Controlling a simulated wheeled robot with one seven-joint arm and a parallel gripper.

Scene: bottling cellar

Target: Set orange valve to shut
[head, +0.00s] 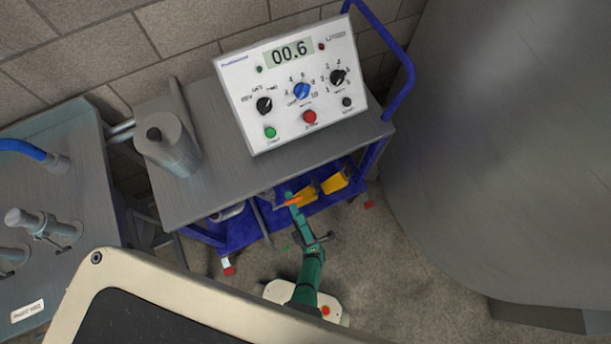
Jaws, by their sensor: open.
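I cannot make out an orange valve for certain. A small orange piece (292,202) shows at the upper end of a green jointed post (310,268), in front of the cart's lower shelf. I cannot tell whether it is a valve handle, or whether it is open or shut. On the grey bench at the left, steel pipe fittings (40,224) stand upright, with no orange on them.
A blue cart (398,95) with a grey top carries a white control box (283,120) reading 00.6 and a steel canister (170,148). Yellow objects (335,181) lie on its lower shelf. A large grey tank (490,150) fills the right. A beige-framed dark panel (140,285) blocks the lower left.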

